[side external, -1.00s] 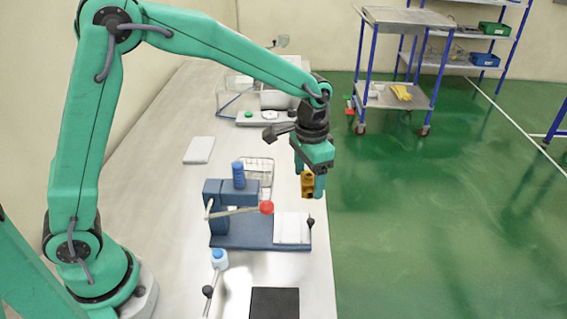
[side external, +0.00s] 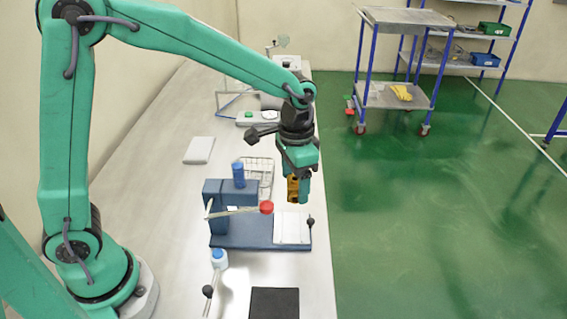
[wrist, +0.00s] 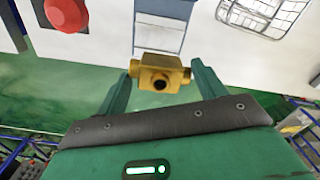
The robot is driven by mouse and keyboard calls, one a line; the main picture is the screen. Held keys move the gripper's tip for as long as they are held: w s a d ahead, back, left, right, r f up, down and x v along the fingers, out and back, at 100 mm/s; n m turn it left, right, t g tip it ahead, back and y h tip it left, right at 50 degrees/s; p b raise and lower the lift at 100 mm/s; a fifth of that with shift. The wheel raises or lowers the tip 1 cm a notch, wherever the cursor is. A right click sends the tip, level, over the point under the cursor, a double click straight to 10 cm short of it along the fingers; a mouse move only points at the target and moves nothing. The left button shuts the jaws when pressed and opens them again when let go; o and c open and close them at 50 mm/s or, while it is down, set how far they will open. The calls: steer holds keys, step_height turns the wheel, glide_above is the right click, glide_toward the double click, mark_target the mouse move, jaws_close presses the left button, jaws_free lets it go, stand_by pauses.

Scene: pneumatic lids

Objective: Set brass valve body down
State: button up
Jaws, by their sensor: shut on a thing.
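A brass valve body (side external: 293,190) is held between the fingers of my gripper (side external: 298,193), above the right part of the blue press fixture (side external: 260,234). A white plate (side external: 292,227) lies on the fixture's right part, below and in front of the valve body. The valve body is clear of the surfaces beneath it.
A red lever knob (side external: 266,207) stands close left of my gripper. A wire basket (side external: 258,174) is behind the fixture. The bench's right edge is close, with green floor beyond.

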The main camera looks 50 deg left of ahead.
steer(key=shift+s, duration=0.35)
glide_above(291, 227)
steer(key=shift+f, duration=3.05)
steer(key=shift+f, duration=1.9)
steer(key=shift+f, duration=0.1)
steer(key=o, duration=1.3)
steer(key=shift+c, duration=0.2)
step_height(291, 227, up, 12)
steer(key=shift+r, duration=0.15)
